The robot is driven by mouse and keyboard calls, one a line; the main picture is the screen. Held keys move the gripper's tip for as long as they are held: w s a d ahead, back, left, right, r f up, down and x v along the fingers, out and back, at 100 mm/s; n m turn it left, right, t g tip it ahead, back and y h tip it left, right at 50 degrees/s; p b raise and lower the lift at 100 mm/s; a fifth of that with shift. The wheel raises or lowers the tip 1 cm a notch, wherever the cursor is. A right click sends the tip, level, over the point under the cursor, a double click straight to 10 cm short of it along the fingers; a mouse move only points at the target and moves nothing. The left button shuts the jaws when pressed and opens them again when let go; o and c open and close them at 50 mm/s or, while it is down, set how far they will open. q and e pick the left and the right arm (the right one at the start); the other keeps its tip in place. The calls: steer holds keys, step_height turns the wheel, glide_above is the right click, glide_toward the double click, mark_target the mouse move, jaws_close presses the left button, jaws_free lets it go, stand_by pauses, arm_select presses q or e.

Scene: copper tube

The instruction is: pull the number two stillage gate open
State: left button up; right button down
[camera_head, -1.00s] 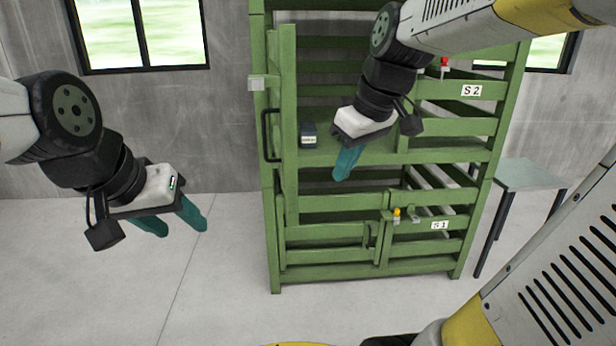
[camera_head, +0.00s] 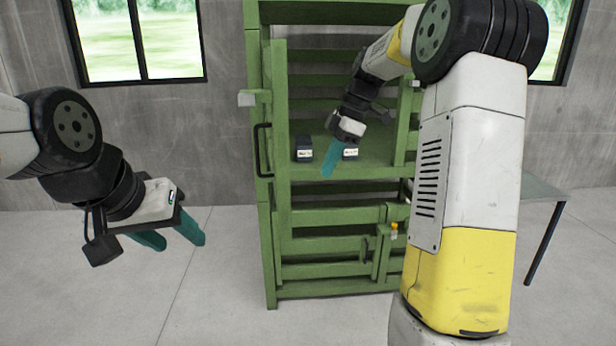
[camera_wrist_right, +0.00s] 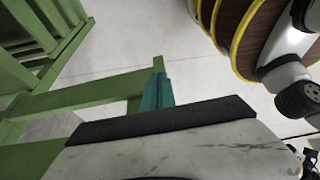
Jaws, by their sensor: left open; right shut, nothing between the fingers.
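The green stillage (camera_head: 265,215) stands ahead. At its left side a tall green panel (camera_head: 280,110) with a black handle (camera_head: 263,150) is seen nearly edge-on. It looks like the upper gate swung out, and the upper bay is unbarred there. The S 2 and S 1 plates are hidden behind my right arm. The lower gate (camera_head: 325,245) spans the lower bay with its own handle (camera_head: 366,249). My right gripper (camera_head: 327,172) is shut and empty, in front of the upper bay, right of the panel. My left gripper (camera_head: 176,236) is open and empty, left of the stillage.
Two dark boxes (camera_head: 304,149) (camera_head: 350,154) sit on the upper shelf. An orange-topped latch (camera_head: 394,230) is beside the lower gate. A table (camera_head: 540,190) stands at right. Floor left of the stillage is clear. Green bars (camera_wrist_right: 85,98) lie close to my right finger in the wrist view.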

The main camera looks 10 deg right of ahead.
steer(key=a+f, duration=0.7)
steer(key=f, duration=0.1)
steer(key=shift+s, duration=0.15)
steer(key=shift+a, duration=0.2)
steer(key=a+m, duration=0.1)
steer(key=a, duration=1.5)
steer(key=shift+m+t, duration=0.3)
steer(key=shift+d, duration=0.1)
